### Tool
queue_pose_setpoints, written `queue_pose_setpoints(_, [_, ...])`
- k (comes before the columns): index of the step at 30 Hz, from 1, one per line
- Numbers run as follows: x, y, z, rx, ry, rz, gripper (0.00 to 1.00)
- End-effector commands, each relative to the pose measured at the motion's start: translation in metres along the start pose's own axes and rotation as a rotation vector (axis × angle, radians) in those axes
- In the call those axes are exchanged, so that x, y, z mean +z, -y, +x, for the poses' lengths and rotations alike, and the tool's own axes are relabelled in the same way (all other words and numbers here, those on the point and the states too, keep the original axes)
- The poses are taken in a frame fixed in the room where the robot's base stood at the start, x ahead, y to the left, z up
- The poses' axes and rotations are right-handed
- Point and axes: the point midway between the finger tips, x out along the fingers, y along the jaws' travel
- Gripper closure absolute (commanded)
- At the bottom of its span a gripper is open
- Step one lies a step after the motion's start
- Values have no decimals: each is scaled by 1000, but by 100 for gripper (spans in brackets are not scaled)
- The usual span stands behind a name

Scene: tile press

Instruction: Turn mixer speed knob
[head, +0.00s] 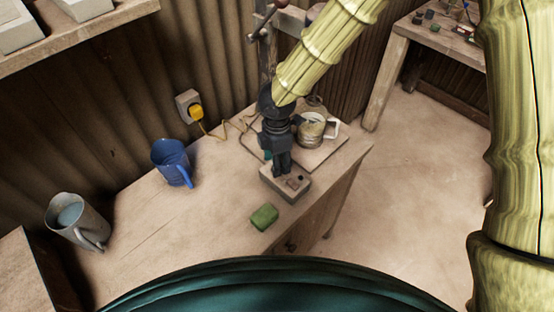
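The mixer shows as a grey box-like base (294,186) near the right part of the workbench, with small dark controls on its top. My gripper (281,171) is black, points down and is over the rear of this base, at or very near its top. The view is too small to show whether it touches a knob, or whether its fingers are open or shut. A metal pot or bowl (311,133) with a pale handle stands just behind and right of my gripper. My gripper and wrist hide much of the mixer, and I cannot make out the speed knob clearly.
A green block (264,217) lies in front of the mixer. A blue jug (172,162) and a grey jug (78,220) stand to the left. A yellow plug (195,112) with a cord is in the wall socket. The bench (150,225) is clear between them.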

Motion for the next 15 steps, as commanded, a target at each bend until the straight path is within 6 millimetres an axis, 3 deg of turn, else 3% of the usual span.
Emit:
queue_pose_setpoints(13, [0,0,9,1,0,0,53])
queue_pose_setpoints(15, [0,0,9,1,0,0,62])
